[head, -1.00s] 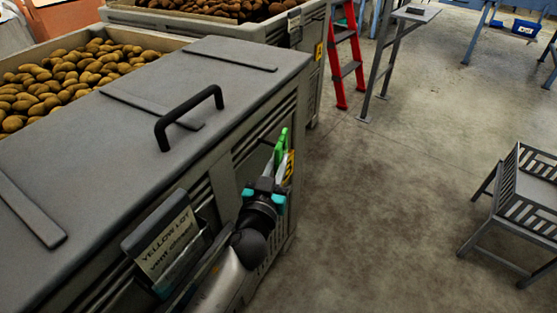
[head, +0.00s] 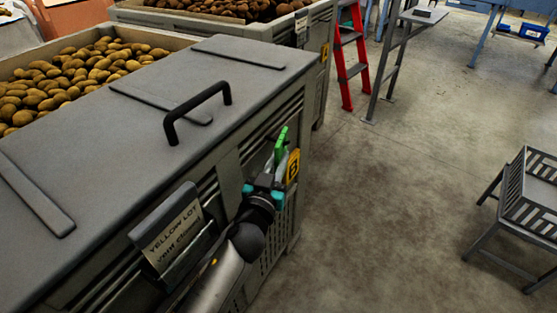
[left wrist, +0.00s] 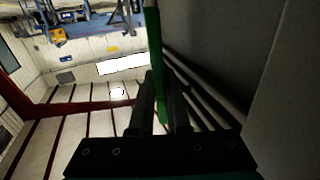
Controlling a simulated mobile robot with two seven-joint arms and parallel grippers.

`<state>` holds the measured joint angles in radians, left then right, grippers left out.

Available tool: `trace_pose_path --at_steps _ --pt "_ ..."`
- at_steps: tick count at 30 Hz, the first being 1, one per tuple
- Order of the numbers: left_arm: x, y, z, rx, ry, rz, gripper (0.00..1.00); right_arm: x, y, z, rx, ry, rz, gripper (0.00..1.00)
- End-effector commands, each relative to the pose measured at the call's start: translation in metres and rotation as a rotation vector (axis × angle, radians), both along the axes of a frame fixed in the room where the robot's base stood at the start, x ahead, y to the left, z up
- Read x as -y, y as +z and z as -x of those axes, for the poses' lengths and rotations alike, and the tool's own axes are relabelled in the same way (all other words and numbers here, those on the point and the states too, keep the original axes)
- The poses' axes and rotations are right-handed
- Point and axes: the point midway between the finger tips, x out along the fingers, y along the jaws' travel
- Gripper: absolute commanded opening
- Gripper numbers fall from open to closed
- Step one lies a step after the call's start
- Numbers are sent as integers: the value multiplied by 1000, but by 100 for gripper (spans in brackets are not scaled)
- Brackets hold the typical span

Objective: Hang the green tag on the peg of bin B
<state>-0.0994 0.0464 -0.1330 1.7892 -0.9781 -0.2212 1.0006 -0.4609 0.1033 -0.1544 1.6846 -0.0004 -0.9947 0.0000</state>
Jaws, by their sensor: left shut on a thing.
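The green tag (head: 281,143) stands up from the jaws of my left gripper (head: 273,172), which is shut on it. It is close beside the side wall of bin B (head: 262,148), near the yellow B label (head: 292,166). In the left wrist view the tag (left wrist: 156,50) shows as a thin green strip running between the two dark fingers (left wrist: 160,108), with the grey bin wall to its right. The peg cannot be made out. I cannot tell whether the tag touches the wall. My right gripper is not in view.
The bin has a grey lid with a black handle (head: 196,112) and a "YELLOW LOT" card holder (head: 170,235). Potatoes (head: 70,78) lie behind the lid. A red ladder (head: 352,55) and a grey slatted stand (head: 525,205) are at the right. The floor between is clear.

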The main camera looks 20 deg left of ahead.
Motion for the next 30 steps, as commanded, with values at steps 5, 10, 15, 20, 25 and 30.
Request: trace_pose_path --at_steps 5,10,15,20,25,30 --pt "0 0 0 1 0 0 18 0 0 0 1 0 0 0" --pt "0 0 0 0 0 0 37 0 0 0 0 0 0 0" --pt "0 0 0 0 0 0 49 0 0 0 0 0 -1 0" --pt "0 0 0 -1 0 0 49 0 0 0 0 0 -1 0" --pt "1 -1 7 -1 0 2 49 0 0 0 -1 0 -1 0" --pt "2 -1 28 -2 0 2 49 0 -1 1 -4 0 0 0"
